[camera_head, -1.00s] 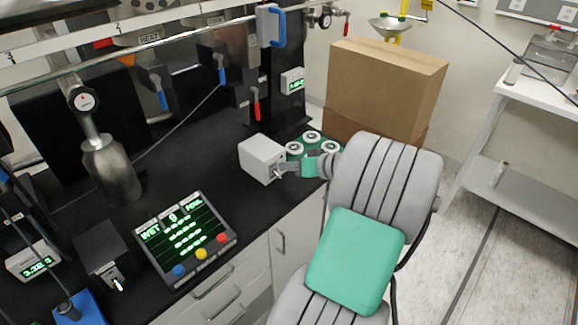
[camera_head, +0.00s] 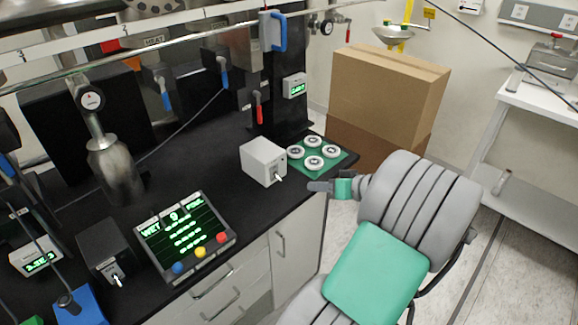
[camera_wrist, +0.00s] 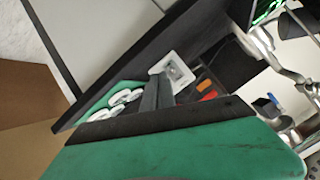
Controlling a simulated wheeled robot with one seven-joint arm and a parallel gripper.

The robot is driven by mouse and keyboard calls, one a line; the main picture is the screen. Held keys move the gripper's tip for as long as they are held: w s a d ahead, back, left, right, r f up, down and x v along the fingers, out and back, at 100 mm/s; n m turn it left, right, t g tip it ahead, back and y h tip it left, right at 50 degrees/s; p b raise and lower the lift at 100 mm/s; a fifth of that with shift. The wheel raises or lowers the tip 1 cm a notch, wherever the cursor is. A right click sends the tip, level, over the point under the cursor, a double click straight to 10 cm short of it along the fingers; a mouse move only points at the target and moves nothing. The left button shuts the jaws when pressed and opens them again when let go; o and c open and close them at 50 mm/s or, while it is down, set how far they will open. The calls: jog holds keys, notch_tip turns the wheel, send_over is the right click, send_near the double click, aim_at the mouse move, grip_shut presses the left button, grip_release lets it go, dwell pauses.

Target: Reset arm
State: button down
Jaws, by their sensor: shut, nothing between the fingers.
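My gripper (camera_head: 318,187) is shut and empty. It is in front of the black bench's front edge, right of a small grey switch box (camera_head: 263,161) and apart from it. A green plate with several round white-rimmed pieces (camera_head: 314,163) lies on the bench corner behind my gripper. In the wrist view, my closed fingers (camera_wrist: 157,92) point toward the bench, with the switch box (camera_wrist: 172,70) and the white rings (camera_wrist: 120,104) beyond them.
A control panel (camera_head: 186,238) with lit green text and coloured buttons lies on the bench, left of my arm. Cardboard boxes (camera_head: 385,90) stand behind the bench corner. A white shelf (camera_head: 530,105) is at the right. The floor (camera_head: 480,265) between is clear.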

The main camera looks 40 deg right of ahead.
jog(key=s+a+f+m+g, duration=0.1)
jog(key=s+f+m+g, duration=0.4)
jog(key=s+f, duration=0.55)
jog(key=s+a+f+m+g, duration=0.2)
jog(key=s+a+m+g, duration=0.1)
jog(key=s+a+g, duration=0.4)
jog(key=w+a+r+n+t+h+p, duration=0.1)
jog(key=w+a+r+n, duration=0.4)
jog(key=a, duration=0.5)
jog(key=w+a+r+n+t+h+p, duration=0.2)
jog(key=w+a+r+n, duration=0.4)
jog(key=a+r, duration=0.4)
jog(key=shift+w+a+r, duration=0.3)
jog(key=shift+a, duration=0.35)
